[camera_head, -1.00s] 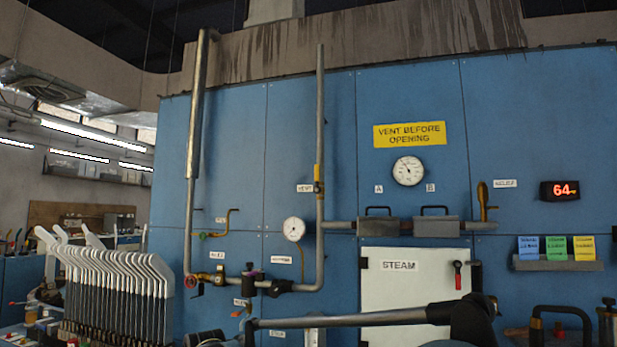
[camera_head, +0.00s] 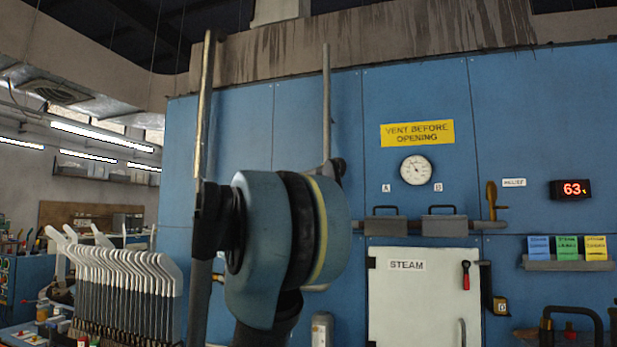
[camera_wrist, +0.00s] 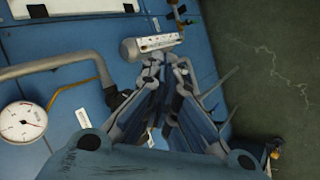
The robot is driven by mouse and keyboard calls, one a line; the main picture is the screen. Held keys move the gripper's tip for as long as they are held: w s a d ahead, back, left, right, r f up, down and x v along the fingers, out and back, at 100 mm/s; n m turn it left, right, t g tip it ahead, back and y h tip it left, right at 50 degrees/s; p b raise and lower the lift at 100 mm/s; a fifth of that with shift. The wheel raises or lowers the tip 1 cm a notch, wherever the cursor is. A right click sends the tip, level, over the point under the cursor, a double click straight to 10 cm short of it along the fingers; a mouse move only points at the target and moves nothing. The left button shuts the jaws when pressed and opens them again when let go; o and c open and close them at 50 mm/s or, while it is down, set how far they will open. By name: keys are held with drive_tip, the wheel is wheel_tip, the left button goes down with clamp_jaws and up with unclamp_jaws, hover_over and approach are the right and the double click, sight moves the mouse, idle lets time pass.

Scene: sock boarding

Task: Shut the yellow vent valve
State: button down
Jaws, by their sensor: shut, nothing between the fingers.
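In the wrist view the same pipe (camera_wrist: 55,67) runs in from the left and bends down behind my gripper, with no yellow handle on the part in sight. My gripper (camera_wrist: 165,68) is shut and empty, in front of the blue panel beside the pipe bend. I cannot tell whether it touches anything. The fingers are hidden in the head view.
A round dial gauge (camera_wrist: 22,122) sits near the pipe. A grey cylinder (camera_wrist: 150,45) lies just beyond my fingertips in the wrist view. A white steam door (camera_head: 420,300), a yellow warning sign (camera_head: 417,133) and a red display (camera_head: 575,189) are to the right.

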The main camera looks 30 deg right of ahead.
drive_tip(key=w+d+r+g+h, duration=0.1)
drive_tip(key=w+d+r+h, duration=0.2)
drive_tip(key=r, duration=0.9)
drive_tip(key=w+d+r+g+h, duration=0.1)
drive_tip(key=w+d+r+h, duration=0.2)
drive_tip(key=w+d+r, duration=0.3)
drive_tip(key=w+d+r+h, duration=0.3)
drive_tip(key=w+r, duration=0.6)
drive_tip(key=r, duration=0.9)
drive_tip(key=shift+w+d+r+m+g, duration=0.15)
drive_tip(key=shift+d+r+m+g, duration=0.25)
drive_tip(key=shift+d, duration=0.6)
drive_tip(key=s+d, duration=0.4)
drive_tip(key=d, duration=0.8)
drive_tip(key=shift+d, duration=0.3)
